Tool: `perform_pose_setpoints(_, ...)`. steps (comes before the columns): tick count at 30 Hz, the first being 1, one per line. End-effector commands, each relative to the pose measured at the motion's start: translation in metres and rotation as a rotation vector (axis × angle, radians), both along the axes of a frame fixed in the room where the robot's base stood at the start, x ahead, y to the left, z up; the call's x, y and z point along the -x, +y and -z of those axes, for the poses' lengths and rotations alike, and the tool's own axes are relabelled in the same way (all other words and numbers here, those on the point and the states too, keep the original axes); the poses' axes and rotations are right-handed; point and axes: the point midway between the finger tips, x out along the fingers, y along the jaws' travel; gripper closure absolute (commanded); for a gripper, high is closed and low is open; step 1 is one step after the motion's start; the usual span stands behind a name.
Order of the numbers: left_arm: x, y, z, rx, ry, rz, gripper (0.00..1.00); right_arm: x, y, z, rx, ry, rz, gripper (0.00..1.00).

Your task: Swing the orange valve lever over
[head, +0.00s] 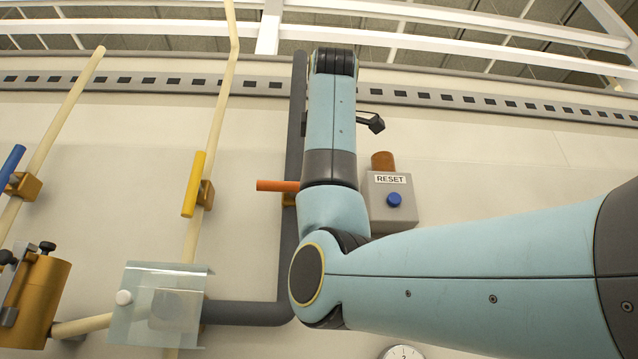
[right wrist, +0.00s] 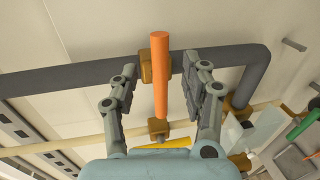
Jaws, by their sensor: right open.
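The orange valve lever (head: 277,186) lies crosswise to a dark grey pipe (head: 297,110) in the head view, pointing left from a brass valve body (head: 289,200). My arm hides part of the valve. In the right wrist view, the lever (right wrist: 161,85) stands between the two fingers of my right gripper (right wrist: 160,64), in front of the brass body (right wrist: 146,66) on the pipe. The fingers are spread, with a visible gap on both sides of the lever. In the head view, my right arm covers most of that gripper. My left gripper is in neither view.
A yellow lever (head: 194,184) sits on a cream pipe left of the orange one, and a blue lever (head: 12,165) farther left. A clear panel (head: 160,305) is low at left. A grey RESET box (head: 379,213) with a blue button is right of my arm.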

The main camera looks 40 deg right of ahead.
Motion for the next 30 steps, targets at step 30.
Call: perform_pose_setpoints(30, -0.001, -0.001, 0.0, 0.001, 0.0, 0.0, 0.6, 0.032, 0.022, 0.0, -0.01, 0.006, -0.001, 0.53)
